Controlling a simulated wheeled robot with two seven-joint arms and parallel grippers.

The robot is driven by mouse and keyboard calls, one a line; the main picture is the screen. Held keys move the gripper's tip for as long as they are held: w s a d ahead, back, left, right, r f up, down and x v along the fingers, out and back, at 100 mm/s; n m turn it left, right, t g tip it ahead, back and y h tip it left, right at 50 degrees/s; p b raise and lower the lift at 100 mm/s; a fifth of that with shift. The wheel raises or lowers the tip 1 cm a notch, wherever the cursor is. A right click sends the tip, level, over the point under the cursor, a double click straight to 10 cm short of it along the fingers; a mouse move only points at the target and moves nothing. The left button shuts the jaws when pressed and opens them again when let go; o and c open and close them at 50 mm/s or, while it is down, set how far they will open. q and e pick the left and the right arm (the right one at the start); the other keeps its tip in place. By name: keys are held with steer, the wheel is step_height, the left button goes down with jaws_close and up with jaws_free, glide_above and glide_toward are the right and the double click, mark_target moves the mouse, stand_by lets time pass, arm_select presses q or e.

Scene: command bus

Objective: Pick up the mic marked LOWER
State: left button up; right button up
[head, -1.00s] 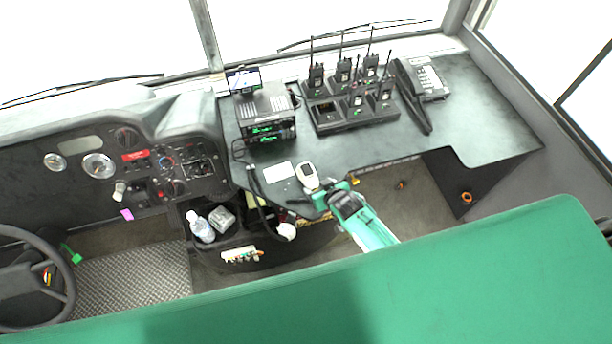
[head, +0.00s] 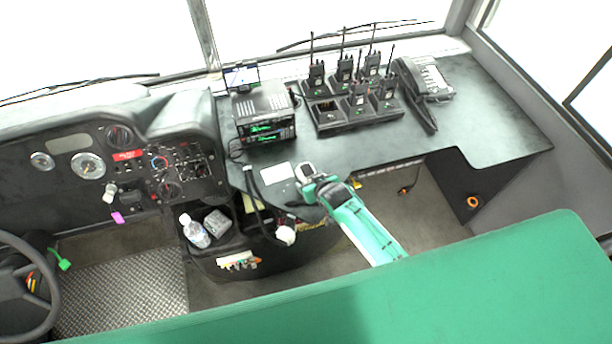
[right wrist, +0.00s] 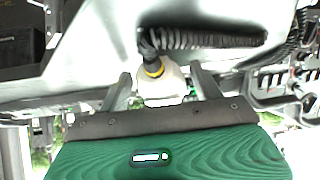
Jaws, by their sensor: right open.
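In the right wrist view, a pale mic-like body (right wrist: 162,88) with a yellow ring and black coiled cord shows between the two spread fingers of my right gripper (right wrist: 164,84). The gripper is open; I cannot tell whether it touches the mic. A second white mic (head: 286,235) hangs below the desk edge. No LOWER marking is readable. My left gripper is not in view.
A black radio unit (head: 264,112) stands behind the mic. A charger tray (head: 345,124) with several handheld radios and a desk phone (head: 426,80) stand further right. A bottle (head: 195,232) is in a low bin at left. The desk's right part is clear.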

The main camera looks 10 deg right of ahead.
steer(key=c, duration=0.7)
step_height(320, 180, up, 8)
steer(key=p, duration=0.7)
steer(key=shift+p, duration=0.3)
steer(key=shift+c, duration=0.2)
